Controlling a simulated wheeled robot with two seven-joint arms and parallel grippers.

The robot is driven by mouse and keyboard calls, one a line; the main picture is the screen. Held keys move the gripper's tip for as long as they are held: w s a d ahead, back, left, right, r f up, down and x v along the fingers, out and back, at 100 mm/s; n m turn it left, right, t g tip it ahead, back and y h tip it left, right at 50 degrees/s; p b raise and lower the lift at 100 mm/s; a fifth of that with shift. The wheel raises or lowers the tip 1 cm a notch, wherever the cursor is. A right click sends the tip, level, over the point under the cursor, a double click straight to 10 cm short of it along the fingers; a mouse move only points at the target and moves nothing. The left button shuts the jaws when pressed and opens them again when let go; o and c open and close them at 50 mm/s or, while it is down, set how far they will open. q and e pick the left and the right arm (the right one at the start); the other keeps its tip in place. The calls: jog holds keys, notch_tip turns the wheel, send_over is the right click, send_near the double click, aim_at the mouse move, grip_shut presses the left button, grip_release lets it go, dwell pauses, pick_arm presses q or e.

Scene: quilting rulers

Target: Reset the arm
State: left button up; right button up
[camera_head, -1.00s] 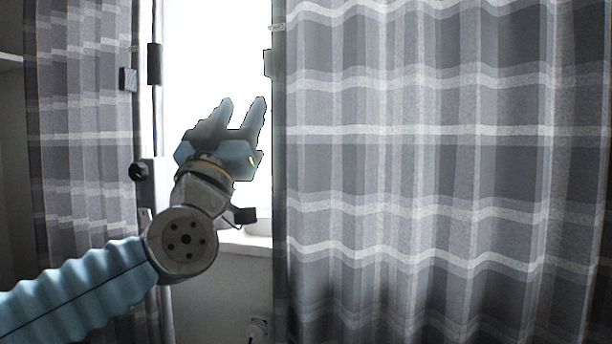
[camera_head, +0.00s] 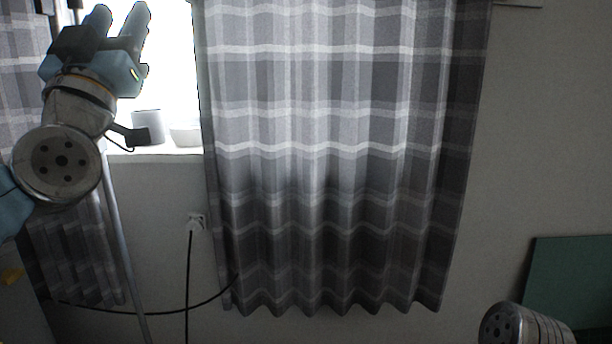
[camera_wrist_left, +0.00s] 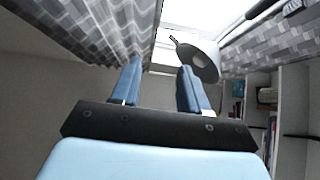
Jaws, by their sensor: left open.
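My left gripper (camera_head: 119,20) is raised at the upper left of the head view, in front of the bright window. Its two fingers point up and stand apart, with nothing between them. In the left wrist view the fingers (camera_wrist_left: 158,84) are also spread and empty. Part of my right arm shows at the bottom right of the head view, but its gripper is out of view.
A grey plaid curtain (camera_head: 340,150) hangs right of the window. Pots (camera_head: 148,127) stand on the sill (camera_head: 160,156). A cable (camera_head: 188,280) runs from a wall socket (camera_head: 196,221). A green board (camera_head: 570,285) is at lower right.

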pick_arm(q)
jog(key=w+d+f+m+g+h+p, duration=0.1)
jog(key=w+d+f+g+h, duration=0.2)
jog(key=w+f, duration=0.5)
jog(key=w+d+f+m+g+p, duration=0.15)
jog(key=w+d+f, duration=0.25)
jog(key=w+f, duration=0.5)
notch_tip(320, 180, down, 29)
jog(key=w+d+g, duration=0.2)
jog(key=d+g, duration=0.1)
jog(key=g, duration=0.5)
jog(key=s+f+n+g+p, duration=0.1)
jog(key=s+f+g, duration=0.4)
jog(key=f, duration=0.8)
jog(key=s+f+n+g+p, duration=0.1)
jog(key=s+f+g+p, duration=0.1)
jog(key=s+f, duration=0.8)
jog(key=s+d+f+n+g+h+p, duration=0.1)
jog(key=s+f+g, duration=0.5)
jog(key=s+f, duration=0.9)
jog(key=shift+s+d+n+g, duration=0.15)
jog(key=shift+s+n+g, duration=0.2)
jog(key=shift+s+n, duration=0.45)
